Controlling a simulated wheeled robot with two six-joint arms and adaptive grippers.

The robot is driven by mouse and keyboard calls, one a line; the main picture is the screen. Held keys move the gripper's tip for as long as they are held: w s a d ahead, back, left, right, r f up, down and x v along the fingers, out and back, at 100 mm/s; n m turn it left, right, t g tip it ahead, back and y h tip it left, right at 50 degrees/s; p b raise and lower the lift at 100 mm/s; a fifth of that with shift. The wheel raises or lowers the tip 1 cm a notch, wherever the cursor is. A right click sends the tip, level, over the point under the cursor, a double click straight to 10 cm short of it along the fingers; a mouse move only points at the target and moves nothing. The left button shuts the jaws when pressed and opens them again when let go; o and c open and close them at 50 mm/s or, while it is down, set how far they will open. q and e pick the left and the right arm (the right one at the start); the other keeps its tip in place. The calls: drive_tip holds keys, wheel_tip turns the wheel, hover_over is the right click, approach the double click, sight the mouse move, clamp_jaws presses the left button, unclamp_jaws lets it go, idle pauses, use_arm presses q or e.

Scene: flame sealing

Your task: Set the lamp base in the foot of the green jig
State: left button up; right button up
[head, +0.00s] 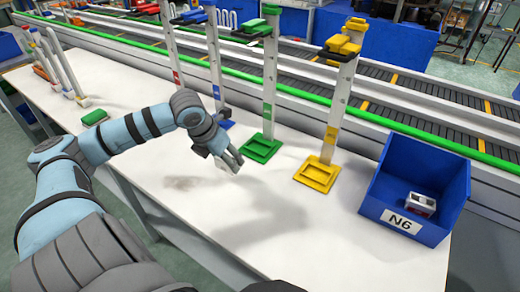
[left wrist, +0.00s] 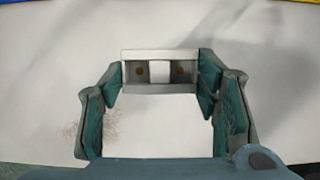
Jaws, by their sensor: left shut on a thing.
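My left gripper (head: 231,160) is shut on the lamp base (left wrist: 160,56), a white block with two dark square recesses, each with a brass-coloured spot. In the left wrist view the block sits between the fingertips (left wrist: 160,75); in the head view it is mostly hidden by the gripper. The green jig (head: 269,85) is a pale upright column with a green top and a square, framed green foot (head: 261,149). The gripper is in front and left of that foot, apart from it, above the white table. My right gripper is in neither view.
A yellow jig (head: 317,175) stands right of the green one; blue and red jigs stand left. A blue bin (head: 435,165) marked N6 holds a white and red part (head: 422,203). A green piece (head: 95,117) and several tubes lie left. The front table is clear.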

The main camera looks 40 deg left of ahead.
use_arm(q)
drive_tip(key=w+p, duration=0.2)
drive_tip(key=w, duration=0.2)
drive_tip(key=shift+w+a, duration=0.2)
drive_tip(key=w, duration=0.7)
drive_tip(key=w+a, duration=0.1)
drive_tip(key=w, duration=0.2)
drive_tip(key=shift+w+f, duration=0.2)
drive_tip(key=shift+w, duration=0.2)
drive_tip(key=shift+w+a+f, duration=0.1)
drive_tip(key=shift+w+f, duration=0.05)
drive_tip(key=shift+w, duration=0.05)
wheel_tip(320, 180, down, 3)
drive_tip(key=shift+s+a+r, duration=0.1)
drive_tip(key=shift+s, duration=0.05)
drive_tip(key=shift+f, duration=0.25)
drive_tip(key=shift+c, duration=0.6)
drive_tip(key=shift+s+r, duration=0.1)
drive_tip(key=o, duration=1.1)
drive_tip(key=shift+o, duration=1.3)
drive_tip(key=shift+w, duration=0.2)
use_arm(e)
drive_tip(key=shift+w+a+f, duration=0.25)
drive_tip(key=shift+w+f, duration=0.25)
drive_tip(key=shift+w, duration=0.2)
